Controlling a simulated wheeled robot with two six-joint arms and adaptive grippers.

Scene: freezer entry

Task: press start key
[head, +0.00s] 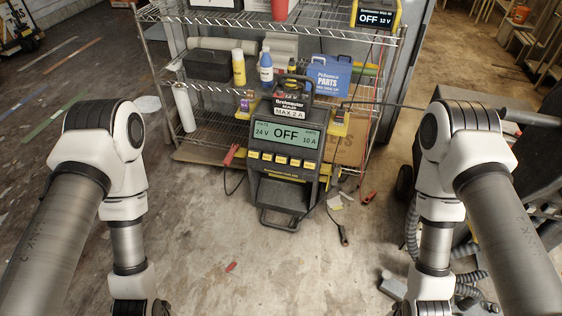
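A black and yellow charger (284,190) stands on the floor in front of a wire shelf, in the middle of the head view. Its green display (287,134) reads OFF, with 24 V at the left and 10 A at the right. Below the display is a row of several small yellow keys (281,160). Their labels are too small to read, so I cannot tell which is the start key. My two forearms hang down at the left and right of the view, well apart from the charger.
The wire shelf (205,82) holds bottles, a black case (207,65) and a blue parts box (328,76). Another unit (376,17) reading OFF 12 V sits up top. Clamps and cables lie beside the charger. Grey hoses (412,230) are at the right. The floor in front is mostly clear.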

